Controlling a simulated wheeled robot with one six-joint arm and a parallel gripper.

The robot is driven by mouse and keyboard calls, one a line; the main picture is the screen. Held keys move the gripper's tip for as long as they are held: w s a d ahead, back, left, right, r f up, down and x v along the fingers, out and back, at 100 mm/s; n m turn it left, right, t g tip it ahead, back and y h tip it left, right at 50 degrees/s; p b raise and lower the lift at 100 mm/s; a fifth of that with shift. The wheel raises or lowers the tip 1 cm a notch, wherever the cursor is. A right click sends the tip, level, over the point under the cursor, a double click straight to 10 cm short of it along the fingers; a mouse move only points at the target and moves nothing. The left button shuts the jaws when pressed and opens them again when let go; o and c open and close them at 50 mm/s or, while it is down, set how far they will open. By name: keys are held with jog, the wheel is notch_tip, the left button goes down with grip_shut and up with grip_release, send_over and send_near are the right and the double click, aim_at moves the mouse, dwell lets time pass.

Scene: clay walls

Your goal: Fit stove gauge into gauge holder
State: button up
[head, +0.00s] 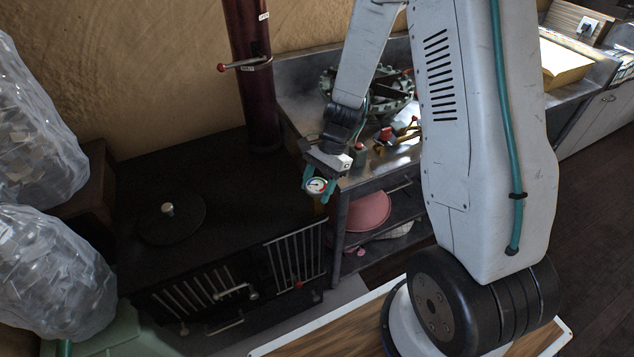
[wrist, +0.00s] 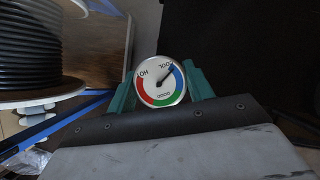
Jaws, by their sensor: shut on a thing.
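The stove gauge (head: 317,186) is a small round dial with a white face and a coloured rim. My gripper (head: 316,189) is shut on it, with its teal fingers on either side. In the wrist view the gauge (wrist: 160,82) sits between the fingertips, its red, green and blue bands and black needle facing the camera. The gripper hangs in the air by the stove's right side and the metal bench. The black stove (head: 215,190) stands at the left. I cannot pick out the gauge holder for certain in either view.
A dark red stove pipe (head: 250,75) with a red-knobbed handle (head: 245,64) rises behind the stove. A metal bench (head: 365,170) holds tools, with a pink bowl (head: 369,211) below. Clear plastic-wrapped bundles (head: 40,270) stand left. A black cable spool (wrist: 42,45) shows in the wrist view.

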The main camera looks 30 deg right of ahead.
jog(key=shift+f, duration=0.75)
jog(key=o, duration=1.1)
jog(key=v, duration=0.8)
